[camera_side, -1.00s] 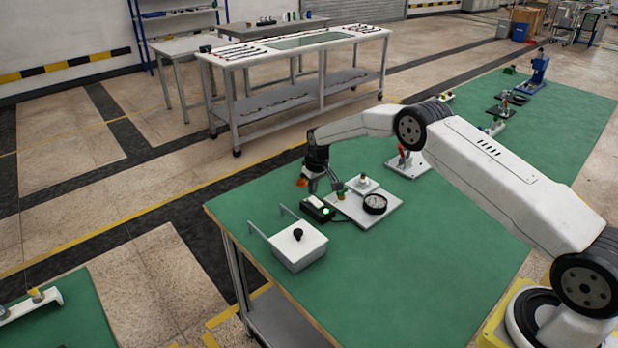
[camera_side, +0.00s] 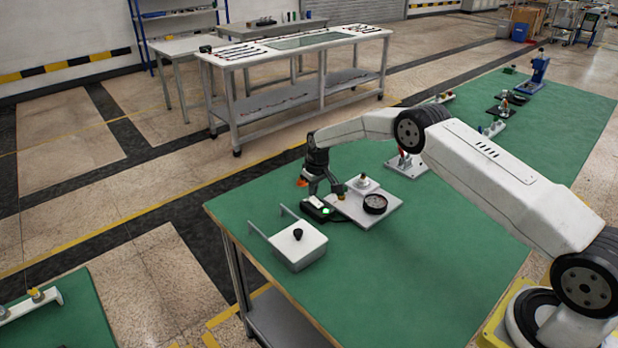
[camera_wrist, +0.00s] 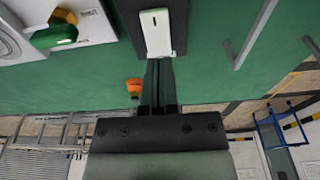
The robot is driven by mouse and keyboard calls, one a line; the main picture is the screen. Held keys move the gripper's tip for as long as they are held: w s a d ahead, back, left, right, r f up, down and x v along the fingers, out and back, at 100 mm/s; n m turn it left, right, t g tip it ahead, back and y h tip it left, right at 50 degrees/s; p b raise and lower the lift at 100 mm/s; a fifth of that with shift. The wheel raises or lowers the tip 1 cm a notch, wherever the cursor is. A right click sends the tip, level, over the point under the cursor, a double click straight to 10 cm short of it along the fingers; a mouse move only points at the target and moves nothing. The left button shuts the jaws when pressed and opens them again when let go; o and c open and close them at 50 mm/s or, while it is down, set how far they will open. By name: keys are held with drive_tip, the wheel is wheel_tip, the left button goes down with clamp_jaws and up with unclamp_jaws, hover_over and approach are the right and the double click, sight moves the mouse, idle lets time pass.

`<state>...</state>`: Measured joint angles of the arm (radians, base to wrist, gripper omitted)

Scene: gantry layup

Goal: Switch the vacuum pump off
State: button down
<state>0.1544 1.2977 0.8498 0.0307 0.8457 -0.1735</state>
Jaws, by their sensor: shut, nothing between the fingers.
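A small black switch box (camera_side: 318,212) with a lit green spot on top sits on the green table, beside the grey plate. In the wrist view, the black box (camera_wrist: 226,14) carries a pale rocker switch (camera_wrist: 156,33) with a small dark mark at one end. My gripper (camera_side: 319,198) is shut and empty, pointing down just over this box. In the wrist view, my gripper's dark closed fingertips (camera_wrist: 158,64) reach the near end of the rocker; whether they touch it I cannot tell. They hide what lies just behind them.
A grey plate (camera_side: 350,212) bears a round black gauge (camera_side: 375,204) and a valve with a yellow-green handle (camera_wrist: 54,34). A pale box (camera_side: 300,252) with a black knob and two bars stands in front.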

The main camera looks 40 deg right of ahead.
sight(313, 201)
drive_tip(key=shift+f, duration=0.85)
idle(0.7)
drive_tip(key=shift+r, duration=3.5)
drive_tip(key=shift+r, duration=0.15)
drive_tip(key=s+a+r, duration=0.3)
drive_tip(key=s+r, duration=0.1)
drive_tip(key=s, duration=0.3)
drive_tip(key=s+a+r, duration=0.3)
drive_tip(key=s+r, duration=0.2)
drive_tip(key=s, duration=0.2)
drive_tip(key=s+a, duration=0.1)
drive_tip(key=s, duration=0.9)
drive_tip(key=s+a, duration=0.2)
drive_tip(key=s, duration=0.9)
drive_tip(key=shift+s+a+r+t, duration=0.2)
drive_tip(key=shift+a+r+t, duration=0.05)
drive_tip(key=shift+r+t, duration=0.15)
